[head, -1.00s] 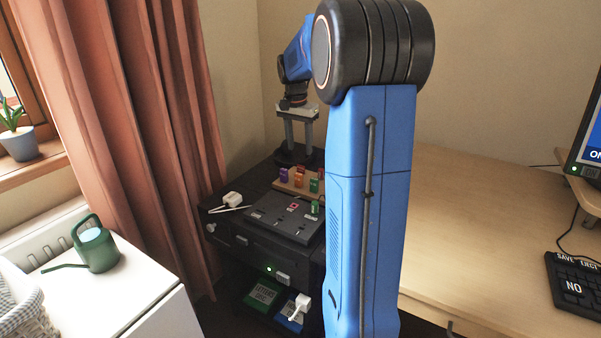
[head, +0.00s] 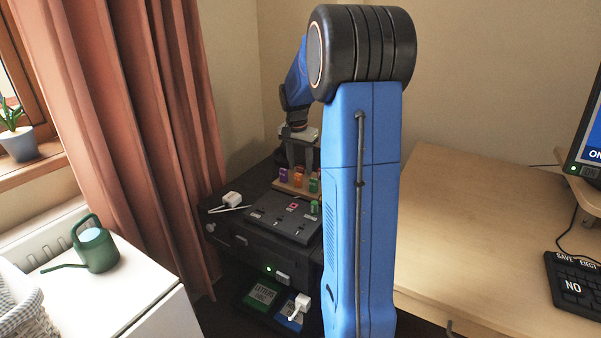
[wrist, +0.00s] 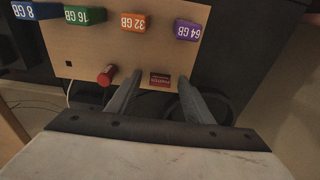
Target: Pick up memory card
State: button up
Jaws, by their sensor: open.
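Memory cards stand on a light wooden board (wrist: 140,55) and appear upside down in the wrist view: blue 8 GB (wrist: 38,10), green 16 GB (wrist: 85,15), orange 32 GB (wrist: 134,22) and purple 64 GB (wrist: 187,31). The head view shows the purple card (head: 283,174), the orange card (head: 298,181) and the green card (head: 314,185). My gripper (wrist: 160,74) is open and empty, its fingers over the board's edge, apart from the cards. A dark red label (wrist: 160,80) shows between the fingertips. The gripper also shows above the board in the head view (head: 301,166).
A small red cylinder (wrist: 106,75) is beside the left finger. A dark panel (head: 283,218) with a small green item (head: 314,207) lies in front of the board. A white plug (head: 232,198) lies left. A light desk (head: 480,230) is at right.

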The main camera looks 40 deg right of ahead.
jog(key=shift+c, duration=0.4)
jog(key=c, duration=1)
